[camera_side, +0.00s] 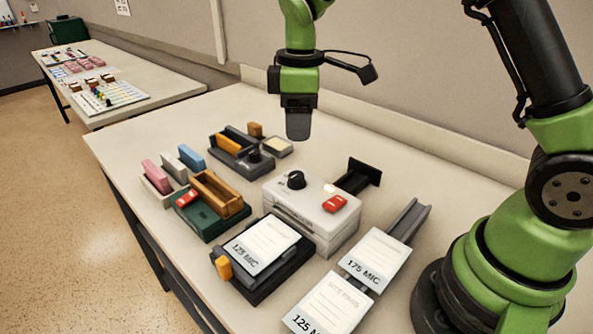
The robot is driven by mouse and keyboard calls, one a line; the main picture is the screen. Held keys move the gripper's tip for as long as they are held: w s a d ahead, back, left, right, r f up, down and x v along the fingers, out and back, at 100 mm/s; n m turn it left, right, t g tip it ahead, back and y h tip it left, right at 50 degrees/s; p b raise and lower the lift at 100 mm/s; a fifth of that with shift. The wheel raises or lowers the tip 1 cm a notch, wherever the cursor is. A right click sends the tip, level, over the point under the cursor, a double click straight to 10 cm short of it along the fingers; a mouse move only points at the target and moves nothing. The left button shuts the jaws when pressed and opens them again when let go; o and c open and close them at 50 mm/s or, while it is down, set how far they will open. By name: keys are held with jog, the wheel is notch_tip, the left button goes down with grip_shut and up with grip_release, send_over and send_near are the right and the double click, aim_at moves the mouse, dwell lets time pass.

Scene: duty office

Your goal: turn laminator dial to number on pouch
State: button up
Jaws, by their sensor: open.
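The laminator (312,210) is a pale box in the middle of the table. Its black dial (296,180) sits on top at the left, and a red button (335,203) is on top at the right. The dial's setting is too small to read. A pouch marked 125 MIC (264,246) lies on a dark tray in front of the laminator. A pouch marked 175 MIC (375,259) and another marked 125 MIC (327,304) lie to the right. My gripper (298,138) is above and behind the laminator, apart from the dial, with nothing seen in it.
A green holder with an orange-brown block (220,194) stands left of the laminator. Pink, grey and blue blocks (174,166) stand farther left. A dark device with an orange block (233,141) is behind. A black bracket (362,174) stands behind right. The table's left front is clear.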

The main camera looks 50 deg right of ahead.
aim_at(297, 174)
jog(key=shift+w+f, duration=0.25)
jog(key=shift+f, duration=0.65)
notch_tip(297, 174, down, 9)
jog(key=shift+f, duration=0.15)
jog(key=c, duration=0.9)
